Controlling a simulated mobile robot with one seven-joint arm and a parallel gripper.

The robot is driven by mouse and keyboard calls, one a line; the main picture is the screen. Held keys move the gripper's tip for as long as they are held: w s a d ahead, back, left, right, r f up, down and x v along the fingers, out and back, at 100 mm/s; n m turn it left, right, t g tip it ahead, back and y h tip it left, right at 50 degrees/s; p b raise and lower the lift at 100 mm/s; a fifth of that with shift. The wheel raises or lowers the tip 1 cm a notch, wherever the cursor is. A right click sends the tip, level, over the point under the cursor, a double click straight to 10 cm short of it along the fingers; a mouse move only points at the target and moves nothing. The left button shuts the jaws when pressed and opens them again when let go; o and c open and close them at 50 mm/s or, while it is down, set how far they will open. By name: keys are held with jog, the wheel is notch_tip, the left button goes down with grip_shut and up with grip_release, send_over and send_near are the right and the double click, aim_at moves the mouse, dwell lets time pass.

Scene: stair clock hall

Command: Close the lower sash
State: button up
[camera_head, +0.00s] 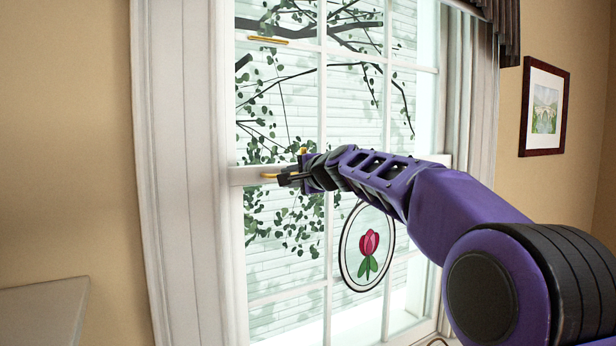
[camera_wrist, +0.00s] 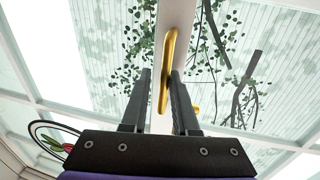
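The window (camera_head: 290,270) has white-framed panes, with a white horizontal rail (camera_head: 246,176) across its middle. I cannot tell which rail belongs to the lower sash or how far that sash is raised. A brass handle (camera_head: 269,175) is on this rail and shows upright in the wrist view (camera_wrist: 168,65). My gripper (camera_head: 285,177) is at the rail by this handle. In the wrist view its dark fingers (camera_wrist: 160,78) stand apart on either side of the handle. The right finger looks close to it, with a gap on the left.
A round tulip ornament (camera_head: 367,246) hangs at the window below my arm. Another brass bar (camera_head: 267,40) shows higher up. A small brass piece (camera_head: 303,151) sits above the rail. A pale ledge (camera_head: 40,310) stands at lower left. A framed picture (camera_head: 544,107) hangs at right.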

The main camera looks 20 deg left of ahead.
jog(key=v, duration=1.6)
jog(key=shift+s+d+r, duration=0.15)
jog(key=shift+s+d, duration=0.05)
jog(key=shift+d, duration=0.05)
